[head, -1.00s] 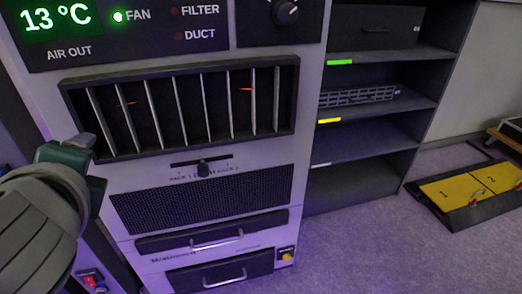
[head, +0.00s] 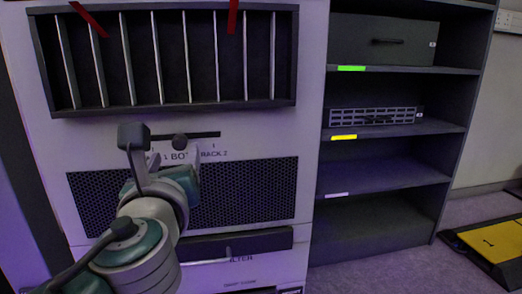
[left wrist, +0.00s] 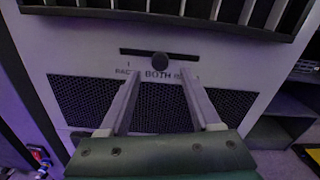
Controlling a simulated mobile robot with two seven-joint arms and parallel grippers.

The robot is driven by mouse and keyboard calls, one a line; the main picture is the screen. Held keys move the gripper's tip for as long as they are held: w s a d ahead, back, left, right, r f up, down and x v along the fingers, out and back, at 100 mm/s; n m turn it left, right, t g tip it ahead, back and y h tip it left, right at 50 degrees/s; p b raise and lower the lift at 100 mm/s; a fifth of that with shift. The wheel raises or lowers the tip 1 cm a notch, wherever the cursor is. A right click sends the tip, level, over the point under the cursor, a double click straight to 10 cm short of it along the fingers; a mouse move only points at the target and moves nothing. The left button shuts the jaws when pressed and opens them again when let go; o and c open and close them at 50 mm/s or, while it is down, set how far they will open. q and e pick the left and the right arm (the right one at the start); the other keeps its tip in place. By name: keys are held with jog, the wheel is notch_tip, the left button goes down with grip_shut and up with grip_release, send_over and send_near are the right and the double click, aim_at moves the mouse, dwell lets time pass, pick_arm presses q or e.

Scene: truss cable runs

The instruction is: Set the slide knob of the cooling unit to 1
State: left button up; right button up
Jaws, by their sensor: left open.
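The slide knob (head: 180,141) is a dark round knob on a horizontal slot (head: 208,134) in the cooling unit's pale front (head: 310,120). It sits near the middle of the slot, above the word BOTH. It also shows in the left wrist view (left wrist: 160,60), with RACK labels partly covered to either side. My left gripper (head: 176,160) is in front of the panel, just below the knob. In the left wrist view its two fingers (left wrist: 159,76) are spread apart and empty, below and to either side of the knob. My right gripper is not in view.
A slatted vent (head: 170,60) with red streamers is above the slot. A perforated grille (head: 250,190) and a drawer handle (head: 208,262) are below. An open dark shelf (head: 390,175) stands to the right, with a yellow-topped platform (head: 490,243) on the floor beyond.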

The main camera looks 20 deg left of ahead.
aim_at(179, 144)
pick_arm(q)
jog(key=b+x, duration=0.1)
jog(key=x, duration=0.5)
jog(key=shift+s+f+b, duration=0.1)
jog(key=shift+b, duration=0.3)
jog(key=shift+w+a, duration=0.2)
jog(key=shift+w, duration=0.1)
jog(key=shift+c, duration=0.3)
grip_shut()
dwell(0.3)
